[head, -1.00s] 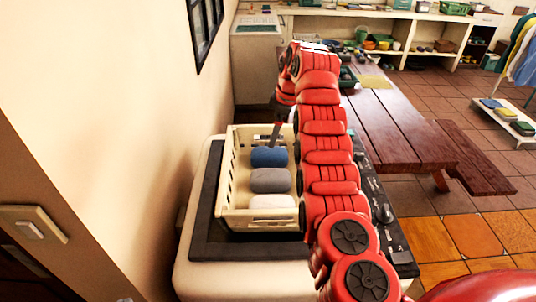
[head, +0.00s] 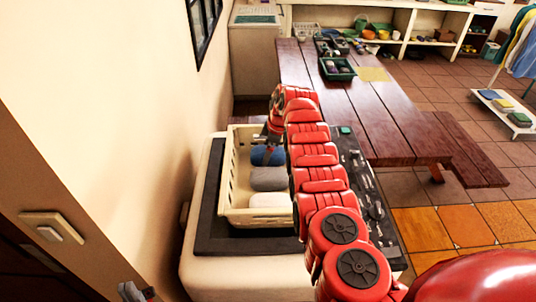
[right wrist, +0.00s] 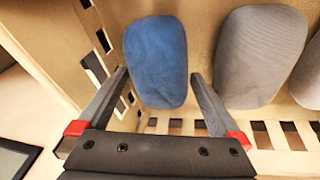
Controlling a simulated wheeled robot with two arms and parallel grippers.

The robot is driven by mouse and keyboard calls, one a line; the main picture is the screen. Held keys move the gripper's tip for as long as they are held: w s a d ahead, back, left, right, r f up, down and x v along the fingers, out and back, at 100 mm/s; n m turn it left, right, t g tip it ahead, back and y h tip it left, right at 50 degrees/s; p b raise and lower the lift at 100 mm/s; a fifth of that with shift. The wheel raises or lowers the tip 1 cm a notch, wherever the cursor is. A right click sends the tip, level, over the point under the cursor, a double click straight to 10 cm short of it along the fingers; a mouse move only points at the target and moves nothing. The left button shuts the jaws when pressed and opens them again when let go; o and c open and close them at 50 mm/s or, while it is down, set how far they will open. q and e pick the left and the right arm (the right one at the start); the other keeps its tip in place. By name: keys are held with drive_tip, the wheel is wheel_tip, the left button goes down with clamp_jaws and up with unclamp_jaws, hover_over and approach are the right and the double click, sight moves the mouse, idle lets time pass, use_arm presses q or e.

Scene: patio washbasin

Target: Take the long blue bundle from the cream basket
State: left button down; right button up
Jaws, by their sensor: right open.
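The blue bundle (head: 268,156) lies at the far end of the cream basket (head: 232,180). In the right wrist view the blue bundle (right wrist: 157,52) is a long rounded roll. My right gripper (right wrist: 160,77) is open, with one finger on each side of the bundle's near end. In the head view my right gripper (head: 268,150) is down in the basket, partly hidden by its arm. My left gripper (head: 135,292) shows only in part at the bottom left edge, away from the basket; its jaws are unclear.
A grey bundle (head: 269,179) lies beside the blue one, and a white bundle (head: 270,200) lies nearest me. The basket stands on a dark-topped washer (head: 225,246) close to the wall. A wooden table (head: 375,115) with a green crate (head: 338,70) stands beyond.

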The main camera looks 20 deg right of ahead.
drive_tip(key=shift+c, duration=0.2)
drive_tip(key=c, duration=1.1)
drive_tip(key=shift+r, duration=0.1)
drive_tip(key=shift+w+r, duration=0.1)
drive_tip(key=shift+r, duration=0.1)
wheel_tip(320, 180, up, 7)
drive_tip(key=b, duration=0.3)
drive_tip(key=shift+f+b, duration=0.1)
drive_tip(key=shift+b, duration=0.3)
wheel_tip(320, 180, up, 2)
drive_tip(key=shift+r+p, duration=0.1)
drive_tip(key=shift+p, duration=0.45)
drive_tip(key=shift+r, duration=0.25)
